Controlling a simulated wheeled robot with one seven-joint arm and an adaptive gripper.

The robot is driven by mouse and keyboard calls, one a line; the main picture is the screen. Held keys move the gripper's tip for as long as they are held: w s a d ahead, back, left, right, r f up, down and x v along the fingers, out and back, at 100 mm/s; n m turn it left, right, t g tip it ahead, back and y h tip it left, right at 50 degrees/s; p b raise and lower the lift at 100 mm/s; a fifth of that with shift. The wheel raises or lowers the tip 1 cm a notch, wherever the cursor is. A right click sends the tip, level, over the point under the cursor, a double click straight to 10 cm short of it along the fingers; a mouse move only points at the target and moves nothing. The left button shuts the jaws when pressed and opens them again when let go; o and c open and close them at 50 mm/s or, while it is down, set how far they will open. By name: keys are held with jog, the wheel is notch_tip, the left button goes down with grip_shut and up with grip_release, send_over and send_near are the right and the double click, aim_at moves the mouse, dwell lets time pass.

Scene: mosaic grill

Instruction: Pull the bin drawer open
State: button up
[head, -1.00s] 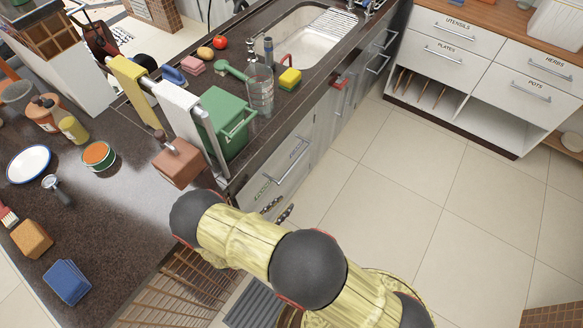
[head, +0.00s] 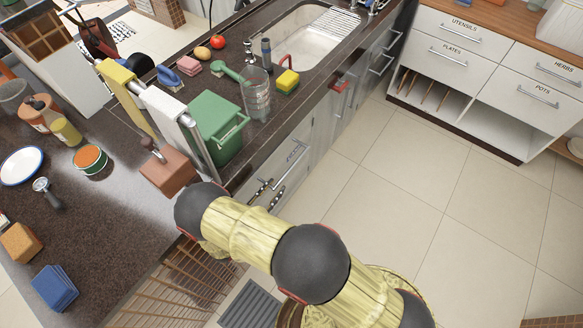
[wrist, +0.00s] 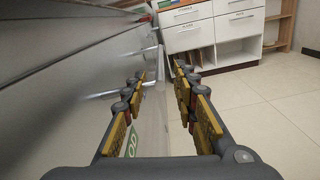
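In the head view a grey drawer front with a bar handle (head: 291,161) is under the counter edge, beside my gripper (head: 268,193). I cannot read its label, so I cannot tell for sure that it is the bin drawer. A pale front with a partly hidden green label (wrist: 131,143) is close behind the left finger. My arm hides the lower part of the cabinet in the head view.
A glass jug (head: 256,94) stands by the sink (head: 300,35). White cabinets (head: 490,75) stand across the aisle. The tiled floor (head: 400,190) between is clear.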

aim_at(287, 172)
jog(key=shift+b+x, duration=0.7)
jog(key=shift+x, duration=3.6)
jog(key=shift+c, duration=0.9)
grip_shut()
